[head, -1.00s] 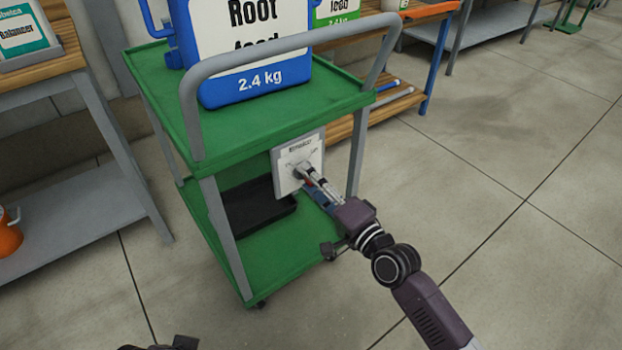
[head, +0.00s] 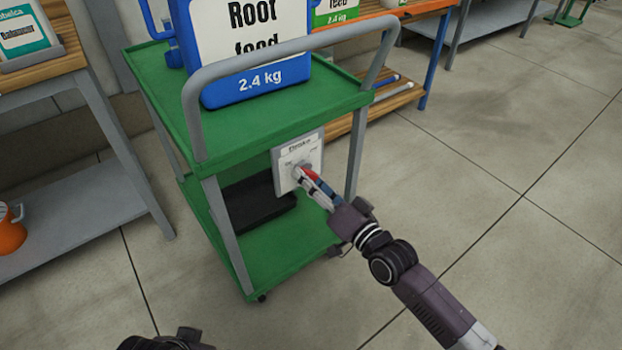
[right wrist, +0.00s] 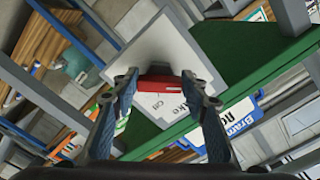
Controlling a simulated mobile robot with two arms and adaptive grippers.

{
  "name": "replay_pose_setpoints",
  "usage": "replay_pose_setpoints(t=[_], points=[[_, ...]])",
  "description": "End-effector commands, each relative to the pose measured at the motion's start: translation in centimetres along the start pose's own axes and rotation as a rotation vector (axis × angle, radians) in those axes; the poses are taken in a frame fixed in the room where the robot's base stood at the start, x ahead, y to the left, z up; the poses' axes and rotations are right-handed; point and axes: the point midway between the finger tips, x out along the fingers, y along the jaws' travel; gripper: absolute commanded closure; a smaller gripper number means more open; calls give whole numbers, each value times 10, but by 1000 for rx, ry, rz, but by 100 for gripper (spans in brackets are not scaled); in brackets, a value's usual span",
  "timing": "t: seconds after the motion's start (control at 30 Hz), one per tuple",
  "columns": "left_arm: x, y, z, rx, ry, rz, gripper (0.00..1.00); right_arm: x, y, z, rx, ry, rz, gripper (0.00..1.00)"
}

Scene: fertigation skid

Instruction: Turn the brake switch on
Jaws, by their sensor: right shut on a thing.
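The brake switch is a pale square plate (head: 286,180) with a lettered label, fixed at the handle end of the green cart. In the right wrist view the plate (right wrist: 150,45) is tilted, and a red knob (right wrist: 168,84) stands out from its middle. My right gripper (head: 303,172) is at the plate, and its blue-grey fingers (right wrist: 160,86) are shut on the red knob. The fingers hide part of the lettering, so I cannot read the knob's position. Dark parts of my left gripper (head: 165,343) show at the bottom edge; its fingers are unclear.
The green cart (head: 270,130) carries a blue-and-white Root feed container (head: 255,50) on top and a black tray (head: 258,205) below. Its grey handle (head: 190,100) rises above the switch. A grey-shelved bench (head: 85,220) stands left. Open floor lies to the right.

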Motion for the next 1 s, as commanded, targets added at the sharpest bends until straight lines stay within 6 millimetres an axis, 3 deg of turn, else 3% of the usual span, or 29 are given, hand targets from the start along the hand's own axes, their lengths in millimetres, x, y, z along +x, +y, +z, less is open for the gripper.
replay_pose_setpoints(t=[0.4, 0.43, 0.57, 0.87, 1.0], points=[[2, 1, -1, -1, 0, 2, 60, 0, 1, 2, -11, -4, 2, 84], [2, 1, -1, -1, 1, 2, 60, 0, 1, 2, -11, -4, 2, 57], [1, 1, -3, -2, 5, 3, 60, 0, 1, 2, -10, -3, 2, 43], [-1, 1, -5, 0, 11, 3, 60, -1, 1, 1, -8, -1, 1, 41], [0, 1, -4, 0, 8, 2, 60, -12, 2, 1, -8, -2, 3, 41]])
